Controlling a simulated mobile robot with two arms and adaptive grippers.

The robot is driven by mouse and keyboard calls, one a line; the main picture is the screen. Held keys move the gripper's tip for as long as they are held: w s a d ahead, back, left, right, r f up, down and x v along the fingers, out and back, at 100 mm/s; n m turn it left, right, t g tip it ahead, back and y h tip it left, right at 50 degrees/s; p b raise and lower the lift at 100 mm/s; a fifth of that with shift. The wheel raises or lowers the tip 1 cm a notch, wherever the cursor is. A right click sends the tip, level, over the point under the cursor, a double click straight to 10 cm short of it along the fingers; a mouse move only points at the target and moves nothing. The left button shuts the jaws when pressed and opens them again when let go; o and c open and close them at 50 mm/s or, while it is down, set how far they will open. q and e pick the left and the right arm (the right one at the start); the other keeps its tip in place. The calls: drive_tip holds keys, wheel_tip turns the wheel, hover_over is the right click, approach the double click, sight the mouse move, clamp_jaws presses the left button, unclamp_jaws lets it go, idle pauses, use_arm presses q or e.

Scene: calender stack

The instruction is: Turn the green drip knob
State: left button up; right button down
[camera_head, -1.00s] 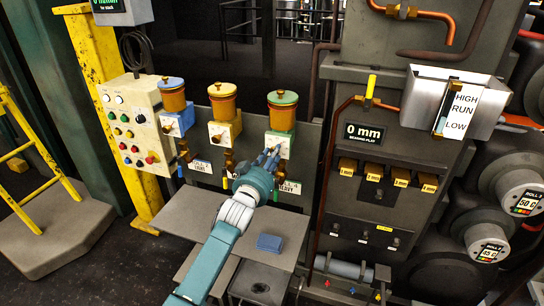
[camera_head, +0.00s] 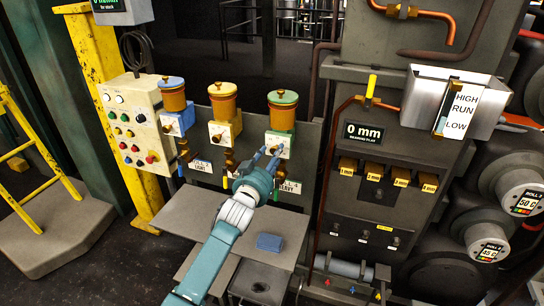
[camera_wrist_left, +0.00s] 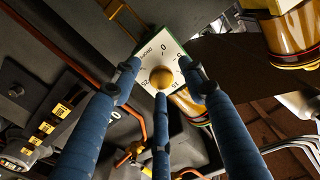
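The green drip unit (camera_head: 283,97), with its green lid, is the rightmost of three drip cups on the dark panel. Its pale dial box (camera_head: 280,143) sits below the cup. In the left wrist view the numbered dial plate (camera_wrist_left: 155,58) faces me, with the round brass drip knob (camera_wrist_left: 162,78) at its middle. My left gripper (camera_head: 267,158) is just in front of and below the dial. It also shows in the left wrist view (camera_wrist_left: 160,80), its three blue fingers spread around the knob with gaps. The gripper looks open and empty. My right gripper is not in view.
The yellow (camera_head: 223,115) and blue (camera_head: 173,105) drip units stand to the left. A grey table (camera_head: 210,215) below holds a small blue block (camera_head: 269,242). A control box (camera_head: 130,125) with several buttons is at the left. A dark machine cabinet (camera_head: 370,210) stands at the right.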

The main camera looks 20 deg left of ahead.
use_arm(q)
drive_tip(key=s, duration=1.2)
drive_tip(key=shift+a, duration=0.2)
drive_tip(key=s+f+g, duration=0.3)
drive_tip(key=f+g, duration=0.1)
drive_tip(key=f, duration=1.5)
drive_tip(key=s+f+g, duration=0.2)
drive_tip(key=s+f, duration=0.5)
drive_tip(key=f, duration=0.4)
drive_tip(key=s+f+g, duration=0.3)
drive_tip(key=s+f, duration=0.3)
drive_tip(key=f, duration=0.5)
drive_tip(key=s+f+g, duration=0.4)
drive_tip(key=s+f, duration=1.1)
drive_tip(key=s, duration=0.6)
drive_tip(key=s+f+g, duration=0.2)
drive_tip(key=s+f, duration=0.1)
drive_tip(key=s, duration=0.7)
drive_tip(key=s+f+g, duration=0.2)
drive_tip(key=s+f, duration=0.1)
drive_tip(key=s, duration=0.7)
drive_tip(key=shift+s+a+f+y, duration=0.15)
drive_tip(key=shift+s+f+y, duration=0.05)
drive_tip(key=shift+f+y, duration=0.15)
